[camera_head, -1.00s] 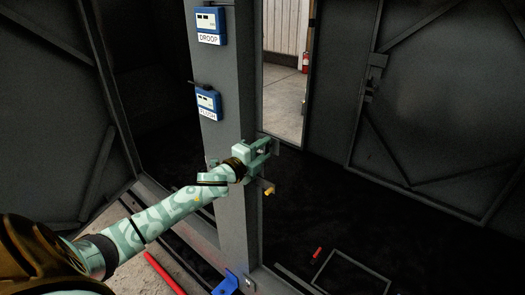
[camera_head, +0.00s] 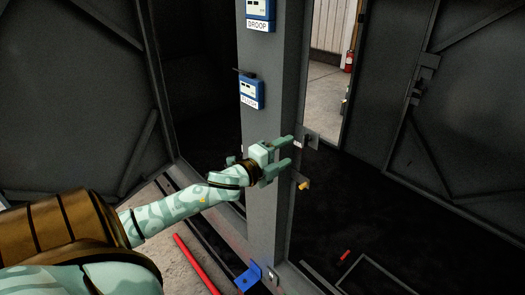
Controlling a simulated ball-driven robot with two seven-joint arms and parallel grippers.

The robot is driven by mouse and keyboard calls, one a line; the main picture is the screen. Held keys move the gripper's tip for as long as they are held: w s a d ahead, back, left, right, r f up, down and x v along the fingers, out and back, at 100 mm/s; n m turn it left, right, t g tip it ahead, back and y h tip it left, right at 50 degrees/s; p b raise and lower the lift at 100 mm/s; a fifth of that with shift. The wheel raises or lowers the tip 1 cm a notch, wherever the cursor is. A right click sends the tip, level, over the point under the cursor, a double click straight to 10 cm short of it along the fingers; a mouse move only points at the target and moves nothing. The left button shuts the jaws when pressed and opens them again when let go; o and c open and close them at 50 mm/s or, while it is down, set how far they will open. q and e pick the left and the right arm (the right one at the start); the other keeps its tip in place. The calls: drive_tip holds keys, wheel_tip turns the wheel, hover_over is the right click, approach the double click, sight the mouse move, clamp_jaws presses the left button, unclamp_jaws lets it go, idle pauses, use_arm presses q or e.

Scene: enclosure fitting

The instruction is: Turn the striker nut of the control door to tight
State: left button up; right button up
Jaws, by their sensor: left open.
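A grey post (camera_head: 268,215) stands in the middle of the view. A small metal striker bracket (camera_head: 312,139) sits on its right edge, with a tiny pale and red part (camera_head: 297,144) beside it; I cannot tell whether this is the striker nut. A lower bracket carries a yellow piece (camera_head: 304,185). My left gripper (camera_head: 288,152) is in front of the post, its two green fingers apart, pointing right at the upper bracket. It looks empty and short of the bracket. A dark door (camera_head: 425,140) with a latch stands at the right. My right gripper is out of view.
Blue boxes labelled DROOP (camera_head: 260,15) and, it seems, FLUSH (camera_head: 251,92) hang on the post above my arm. A blue bracket (camera_head: 248,277) and a red bar (camera_head: 196,262) lie low. A dark panel (camera_head: 75,90) fills the left. The doorway is open right of the post.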

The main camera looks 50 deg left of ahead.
use_arm(q)
drive_tip(key=s+b, duration=0.1)
drive_tip(key=s, duration=0.8)
drive_tip(key=shift+a, duration=0.2)
